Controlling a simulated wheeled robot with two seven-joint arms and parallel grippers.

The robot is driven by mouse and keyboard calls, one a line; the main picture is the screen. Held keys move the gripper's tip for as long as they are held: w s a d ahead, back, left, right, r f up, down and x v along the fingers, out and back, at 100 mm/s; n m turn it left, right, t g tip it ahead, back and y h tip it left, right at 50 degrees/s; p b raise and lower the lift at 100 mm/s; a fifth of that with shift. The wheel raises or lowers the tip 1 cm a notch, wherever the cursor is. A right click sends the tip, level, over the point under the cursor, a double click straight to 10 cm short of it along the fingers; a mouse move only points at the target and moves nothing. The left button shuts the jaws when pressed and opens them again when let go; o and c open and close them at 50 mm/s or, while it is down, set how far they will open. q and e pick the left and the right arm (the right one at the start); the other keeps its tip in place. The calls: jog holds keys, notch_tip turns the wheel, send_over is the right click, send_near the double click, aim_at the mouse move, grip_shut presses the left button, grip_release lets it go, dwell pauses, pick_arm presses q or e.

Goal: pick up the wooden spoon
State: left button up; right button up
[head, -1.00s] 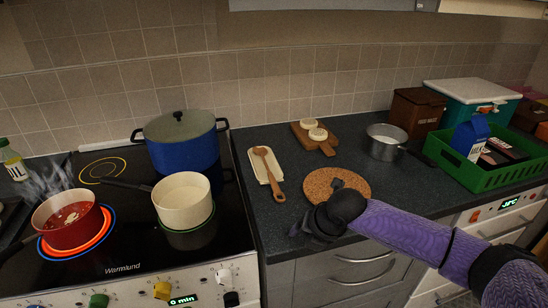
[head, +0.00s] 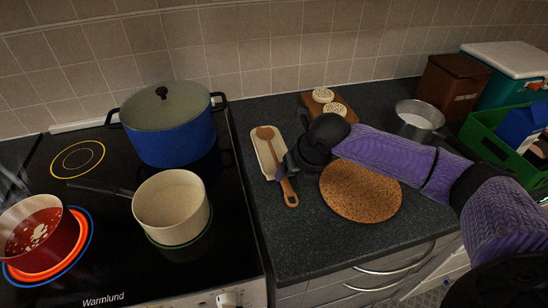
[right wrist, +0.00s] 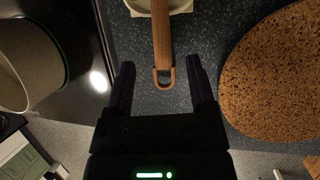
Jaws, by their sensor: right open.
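The wooden spoon (head: 266,137) lies on a cream spoon rest (head: 258,151) on the dark counter, right of the stove. Its handle points toward the counter's front edge and ends in a loop. My right gripper (head: 285,169) is over the handle in the head view and hides part of it. In the right wrist view, my right gripper (right wrist: 161,88) is open, with the spoon's handle end (right wrist: 163,50) lying between and just ahead of the fingertips. Its jaws hold nothing. My left gripper is not in view.
A round cork mat (head: 362,190) lies just right of the spoon. A cream saucepan (head: 171,203) stands on the stove to the left, and a red pot (head: 40,228) sits on a glowing burner. A blue pot (head: 180,135) and a cutting board (head: 345,107) are behind.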

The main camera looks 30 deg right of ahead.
aim_at(286, 182)
jog(key=b+x, duration=0.1)
jog(key=x, duration=0.3)
jog(key=shift+w+f, duration=0.15)
jog(key=shift+f, duration=0.2)
jog(key=shift+d, duration=0.1)
grip_shut()
